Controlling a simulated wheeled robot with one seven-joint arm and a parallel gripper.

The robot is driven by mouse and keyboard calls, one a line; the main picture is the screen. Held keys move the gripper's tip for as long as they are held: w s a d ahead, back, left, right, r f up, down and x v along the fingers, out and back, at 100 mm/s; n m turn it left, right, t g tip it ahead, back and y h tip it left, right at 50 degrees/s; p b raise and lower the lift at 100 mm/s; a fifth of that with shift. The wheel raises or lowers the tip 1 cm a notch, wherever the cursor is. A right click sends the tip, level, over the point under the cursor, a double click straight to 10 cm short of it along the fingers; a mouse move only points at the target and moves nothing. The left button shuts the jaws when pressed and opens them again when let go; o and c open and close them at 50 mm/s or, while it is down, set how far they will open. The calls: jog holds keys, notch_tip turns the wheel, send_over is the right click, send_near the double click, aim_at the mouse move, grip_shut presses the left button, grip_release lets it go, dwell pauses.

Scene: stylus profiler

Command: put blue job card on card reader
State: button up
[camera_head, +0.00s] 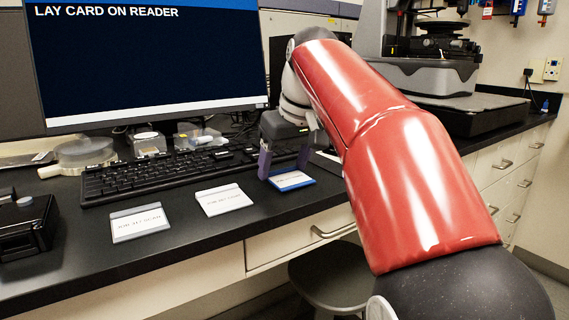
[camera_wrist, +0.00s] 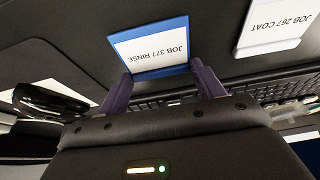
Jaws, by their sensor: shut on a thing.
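The blue job card (camera_head: 292,180) has a blue border and a white face. It lies face up at or just above the black bench, right of two pale cards. In the wrist view the same card (camera_wrist: 152,47) reads JOB 377 RINSE. My gripper (camera_head: 285,167) is shut on it, with the purple fingers (camera_wrist: 162,73) at its two sides. I cannot tell whether the card touches the bench. No card reader is clearly identifiable; a black device (camera_head: 28,226) stands at the far left of the bench.
Two pale cards, one in the middle (camera_head: 224,199) and one to the left (camera_head: 140,223), lie along the front edge. A black keyboard (camera_head: 155,175) lies behind them, below the monitor (camera_head: 150,60) reading LAY CARD ON READER. A stool (camera_head: 330,280) stands below.

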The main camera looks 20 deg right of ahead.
jog(key=shift+f, duration=0.2)
jog(key=o, duration=0.9)
jog(key=shift+o, duration=0.2)
jog(key=shift+f+b, duration=0.1)
jog(key=shift+b, duration=0.25)
